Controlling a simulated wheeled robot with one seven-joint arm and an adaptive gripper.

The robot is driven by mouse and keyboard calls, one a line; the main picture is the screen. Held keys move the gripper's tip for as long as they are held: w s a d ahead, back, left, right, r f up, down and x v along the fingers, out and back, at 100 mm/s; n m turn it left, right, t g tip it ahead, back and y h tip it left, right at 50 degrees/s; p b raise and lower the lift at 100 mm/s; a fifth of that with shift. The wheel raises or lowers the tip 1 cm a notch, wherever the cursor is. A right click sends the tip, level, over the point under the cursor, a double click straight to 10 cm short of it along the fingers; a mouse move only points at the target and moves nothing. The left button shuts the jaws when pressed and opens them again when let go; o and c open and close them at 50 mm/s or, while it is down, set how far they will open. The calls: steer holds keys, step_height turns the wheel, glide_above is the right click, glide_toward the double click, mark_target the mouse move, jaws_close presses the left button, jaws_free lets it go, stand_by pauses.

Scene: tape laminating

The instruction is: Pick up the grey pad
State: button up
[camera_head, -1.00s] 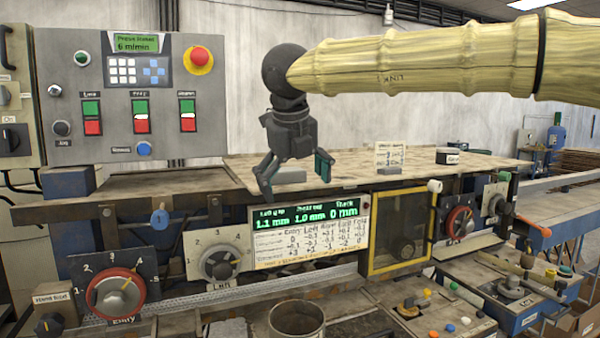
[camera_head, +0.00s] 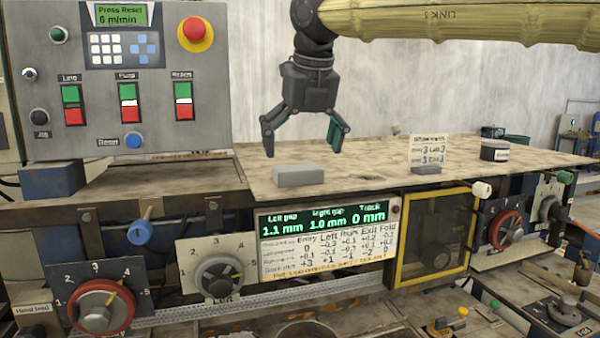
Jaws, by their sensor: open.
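The grey pad (camera_head: 299,175) is a small light-grey block lying flat on the worn tabletop (camera_head: 365,164), near its front edge and above the green display. My gripper (camera_head: 304,146) hangs above and slightly behind or over the pad, pointing down. Its two fingers are spread wide, with nothing between them. The fingertips look apart from the pad; the exact depth between them and it is hard to tell.
A small card stand (camera_head: 429,152) and a dark round tin (camera_head: 495,150) stand on the tabletop to the right. A control panel (camera_head: 130,80) rises at the left. The display (camera_head: 325,240) and knobs line the front below the table edge.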

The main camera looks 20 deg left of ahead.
mark_target(298, 167)
steer(key=shift+s+f+p, duration=0.25)
steer(key=shift+f+p, duration=0.2)
steer(key=shift+p, duration=0.2)
steer(key=p+x, duration=0.1)
steer(key=x, duration=0.3)
steer(key=shift+w+r, duration=0.1)
steer(key=shift+w, duration=0.1)
steer(key=shift+s, duration=0.25)
steer(key=shift+c, duration=0.4)
steer(key=shift+w, duration=0.15)
steer(key=c, duration=0.8)
steer(key=shift+c, duration=0.5)
steer(key=shift+r, duration=0.1)
